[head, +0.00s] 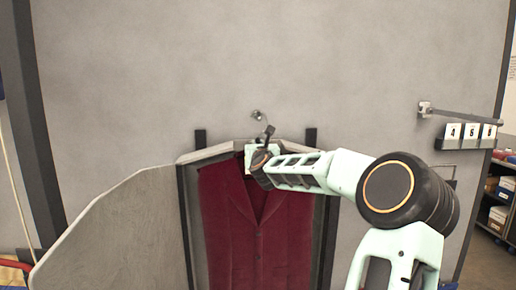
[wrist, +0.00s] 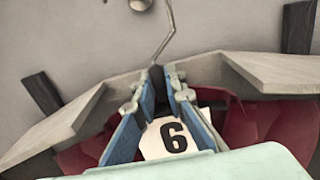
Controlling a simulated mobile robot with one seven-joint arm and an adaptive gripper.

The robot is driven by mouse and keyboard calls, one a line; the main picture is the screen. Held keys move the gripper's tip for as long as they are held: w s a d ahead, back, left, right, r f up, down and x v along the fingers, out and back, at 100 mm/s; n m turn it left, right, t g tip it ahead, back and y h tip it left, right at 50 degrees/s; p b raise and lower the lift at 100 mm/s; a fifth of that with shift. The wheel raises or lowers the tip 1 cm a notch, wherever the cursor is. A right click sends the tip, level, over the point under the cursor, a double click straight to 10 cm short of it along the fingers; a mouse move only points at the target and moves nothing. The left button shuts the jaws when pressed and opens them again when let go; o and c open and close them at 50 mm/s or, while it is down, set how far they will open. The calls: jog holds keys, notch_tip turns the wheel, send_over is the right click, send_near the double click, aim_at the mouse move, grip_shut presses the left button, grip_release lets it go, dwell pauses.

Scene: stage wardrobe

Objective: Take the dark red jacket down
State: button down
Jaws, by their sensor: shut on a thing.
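The dark red jacket (head: 257,235) hangs upright and buttoned in front of the grey wall. Its red cloth also shows on both sides in the wrist view (wrist: 238,130). A thin metal hanger hook (wrist: 166,35) rises from between my fingertips towards a wall peg (head: 257,115). I cannot tell whether the hook still rests on the peg. My gripper (head: 262,152) is at the jacket's collar; in the wrist view its blue-padded fingers (wrist: 157,80) are shut on the hanger at the base of the hook. A white tag marked 6 (wrist: 168,138) sits just below the fingers.
Pale slanted boards (head: 210,152) and dark uprights (head: 311,138) surround the jacket closely. A large curved grey panel (head: 115,235) stands at left. At right, a wall rail (head: 465,114) sits above number cards (head: 471,131), with stocked shelves (head: 499,200) beyond.

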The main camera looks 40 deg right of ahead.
jog(key=b+v, duration=0.5)
jog(key=v, duration=0.4)
jog(key=shift+r+b, duration=0.2)
jog(key=shift+b, duration=0.2)
dwell(0.9)
jog(key=shift+s+a, duration=0.1)
jog(key=p+v, duration=1.1)
jog(key=v, duration=0.4)
jog(key=shift+s+a, duration=0.2)
jog(key=shift+a, duration=0.1)
dwell(0.3)
